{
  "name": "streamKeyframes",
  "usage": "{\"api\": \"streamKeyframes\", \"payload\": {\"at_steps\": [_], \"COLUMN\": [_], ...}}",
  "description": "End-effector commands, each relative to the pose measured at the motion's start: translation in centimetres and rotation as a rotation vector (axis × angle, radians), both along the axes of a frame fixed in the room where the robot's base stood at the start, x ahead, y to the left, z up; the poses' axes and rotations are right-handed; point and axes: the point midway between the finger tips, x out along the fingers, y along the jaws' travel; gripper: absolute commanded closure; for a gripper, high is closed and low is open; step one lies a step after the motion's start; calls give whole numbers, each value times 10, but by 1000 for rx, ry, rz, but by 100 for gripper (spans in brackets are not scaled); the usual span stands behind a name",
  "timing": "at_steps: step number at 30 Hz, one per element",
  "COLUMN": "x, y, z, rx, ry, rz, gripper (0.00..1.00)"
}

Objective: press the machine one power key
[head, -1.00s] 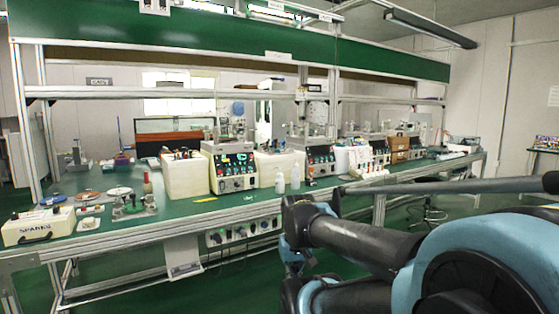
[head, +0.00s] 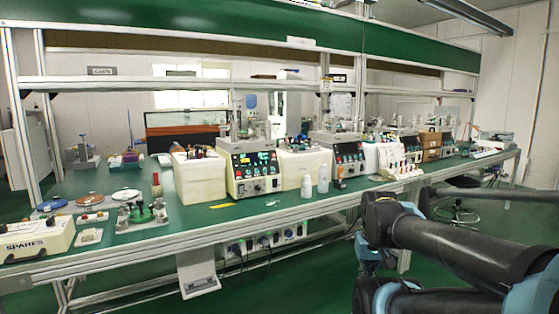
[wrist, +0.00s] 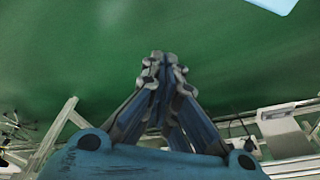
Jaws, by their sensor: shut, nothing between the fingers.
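The nearest lapping machine (head: 252,172) stands on the green bench, a pale box with a dark front panel of lit green displays, keys and knobs. Similar machines stand farther right, one with its panel (head: 348,157) in view. I cannot read which is machine one, and the power key is too small to pick out. My gripper (wrist: 163,58) is shut and empty in the wrist view, over green floor and apart from any machine. In the head view my arm is at the lower right, in front of the bench; the fingertips are not clear there.
White bottles (head: 307,187) stand near the bench's front edge. A SPARES box (head: 37,240) and a small fixture (head: 142,215) are at the left end. A power strip (head: 268,240) with plugs hangs below the edge. Green floor is open in front.

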Motion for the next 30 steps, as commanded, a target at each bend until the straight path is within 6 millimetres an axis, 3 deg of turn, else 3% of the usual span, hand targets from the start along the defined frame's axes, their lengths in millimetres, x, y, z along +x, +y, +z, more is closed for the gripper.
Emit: {"api": "streamKeyframes", "payload": {"at_steps": [6, 11, 21, 30], "x": [-3, 32, 155, 272], "y": [3, 13, 65, 116], "z": [9, 33, 113, 174], "rx": [14, 90, 421, 766], "ry": [-22, -66, -162, -138], "rz": [-24, -151, -623, -1048], "gripper": [100, 100, 100, 100]}}
